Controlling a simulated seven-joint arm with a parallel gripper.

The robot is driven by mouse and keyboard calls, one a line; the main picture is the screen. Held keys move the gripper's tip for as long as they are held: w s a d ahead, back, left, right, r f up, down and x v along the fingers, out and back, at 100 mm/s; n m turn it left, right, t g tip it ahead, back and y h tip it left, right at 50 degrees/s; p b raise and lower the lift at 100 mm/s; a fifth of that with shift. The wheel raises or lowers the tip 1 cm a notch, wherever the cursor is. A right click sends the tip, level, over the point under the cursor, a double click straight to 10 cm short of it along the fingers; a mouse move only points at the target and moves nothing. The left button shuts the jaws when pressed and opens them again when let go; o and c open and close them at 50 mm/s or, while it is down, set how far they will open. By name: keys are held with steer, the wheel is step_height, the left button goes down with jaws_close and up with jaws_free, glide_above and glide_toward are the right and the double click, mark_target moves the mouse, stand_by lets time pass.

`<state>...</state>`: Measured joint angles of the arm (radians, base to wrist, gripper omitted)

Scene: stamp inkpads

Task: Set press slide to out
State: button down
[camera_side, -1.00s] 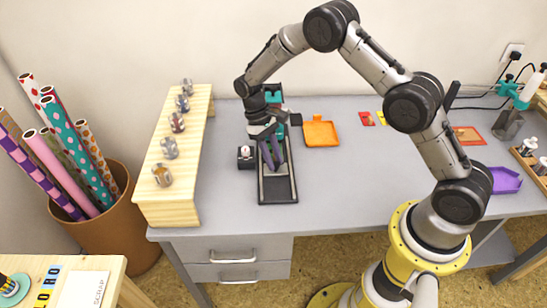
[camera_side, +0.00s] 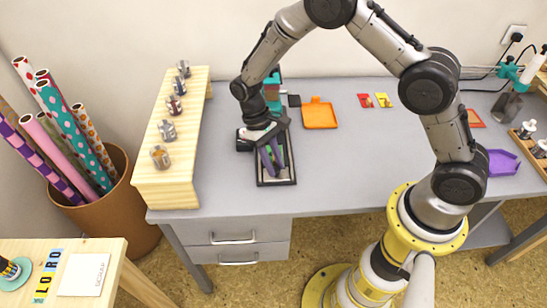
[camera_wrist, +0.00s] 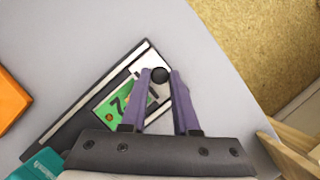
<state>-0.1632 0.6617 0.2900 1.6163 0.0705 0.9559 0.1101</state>
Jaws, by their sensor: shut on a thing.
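The press has a long dark base (camera_side: 262,182) on the grey desk, with a teal upright (camera_side: 273,88) at its far end. In the wrist view, the press slide (camera_wrist: 137,68) is a pale plate in the track with a black knob (camera_wrist: 160,75). A green card (camera_wrist: 117,107) with a dark 7 lies on it. My gripper (camera_side: 277,172) has purple fingers pointing down near the base's front end. In the wrist view, my gripper (camera_wrist: 164,76) is shut on the knob. The fingers hide part of the slide in the side view.
A wooden rack (camera_side: 168,186) with several metal-topped stamps stands left of the press. An orange tray (camera_side: 320,115) lies to the right.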

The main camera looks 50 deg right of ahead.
steer(key=shift+s+a, duration=0.15)
steer(key=shift+a, duration=0.1)
steer(key=c, duration=0.7)
jaws_free()
steer(key=shift+d, duration=0.1)
steer(key=shift+o, duration=0.2)
steer(key=v, duration=1.4)
steer(key=shift+f, duration=0.1)
